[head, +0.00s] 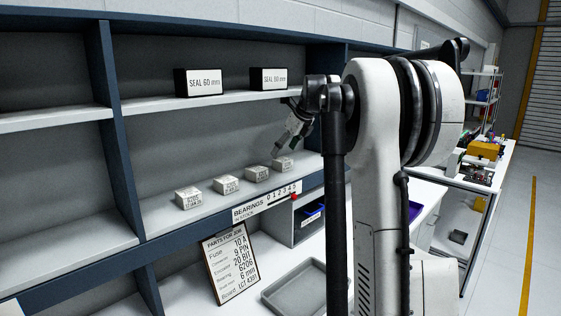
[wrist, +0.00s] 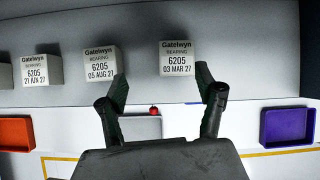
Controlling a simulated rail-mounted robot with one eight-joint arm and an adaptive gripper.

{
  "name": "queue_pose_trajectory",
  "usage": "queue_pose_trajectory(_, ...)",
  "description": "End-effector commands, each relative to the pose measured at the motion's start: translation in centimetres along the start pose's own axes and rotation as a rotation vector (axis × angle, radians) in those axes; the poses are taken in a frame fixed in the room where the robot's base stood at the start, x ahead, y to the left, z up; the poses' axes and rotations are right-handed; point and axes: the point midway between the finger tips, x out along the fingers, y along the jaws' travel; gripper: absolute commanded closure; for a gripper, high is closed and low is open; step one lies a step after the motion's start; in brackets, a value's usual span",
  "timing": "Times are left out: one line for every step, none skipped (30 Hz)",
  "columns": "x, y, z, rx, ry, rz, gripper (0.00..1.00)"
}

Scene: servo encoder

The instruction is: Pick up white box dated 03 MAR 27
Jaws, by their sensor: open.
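The white box dated 03 MAR 27 (wrist: 177,58), labelled Gatelwyn bearing 6205, stands on the shelf, right of centre in the wrist view. My gripper (wrist: 161,82) is open and empty, its fingers spread below and to either side of that box in the picture, not closed on it. In the head view my gripper (head: 281,148) hangs just above the rightmost white box (head: 283,164), whose date is too small to read there. Similar boxes dated 05 AUG 27 (wrist: 101,65) and 21 JUN 27 (wrist: 41,70) stand to its left.
Two black SEAL boxes (head: 198,82) (head: 269,78) sit on the shelf above. A parts list (head: 230,268), a grey tray (head: 295,289) and a purple bin (wrist: 287,127) are lower down. An orange bin (wrist: 15,133) shows at left. The shelf right of the 03 MAR 27 box is clear.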

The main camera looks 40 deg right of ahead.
Motion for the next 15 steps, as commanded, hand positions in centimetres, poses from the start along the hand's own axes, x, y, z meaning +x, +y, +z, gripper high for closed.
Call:
queue_pose_trajectory(-0.1, -1.0, 0.0, 0.036, -0.002, 0.000, 0.33)
queue_pose_trajectory(-0.1, -1.4, 0.0, 0.054, -0.003, 0.001, 0.33)
queue_pose_trajectory(-0.1, -1.8, -0.1, 0.075, -0.004, 0.001, 0.33)
queue_pose_trajectory(-0.1, -2.0, -0.1, 0.087, -0.005, 0.001, 0.33)
queue_pose_trajectory(0.0, -2.2, -0.1, 0.096, -0.005, 0.002, 0.33)
queue_pose_trajectory(0.1, -2.4, -0.1, 0.105, -0.006, 0.002, 0.33)
queue_pose_trajectory(0.2, -2.5, -0.1, 0.110, -0.006, 0.002, 0.33)
queue_pose_trajectory(0.4, -2.5, -0.1, 0.112, -0.006, 0.002, 0.33)
queue_pose_trajectory(0.7, -2.6, -0.1, 0.114, -0.006, 0.002, 0.33)
queue_pose_trajectory(0.9, -2.5, -0.1, 0.114, -0.006, 0.002, 0.33)
queue_pose_trajectory(1.2, -2.5, -0.1, 0.113, -0.006, 0.002, 0.33)
queue_pose_trajectory(1.4, -2.5, -0.1, 0.113, -0.006, 0.002, 0.33)
queue_pose_trajectory(1.5, -2.5, -0.1, 0.113, -0.006, 0.002, 0.33)
queue_pose_trajectory(1.6, -2.5, -0.1, 0.112, -0.006, 0.002, 0.33)
queue_pose_trajectory(1.9, -2.5, -0.1, 0.112, -0.006, 0.002, 0.33)
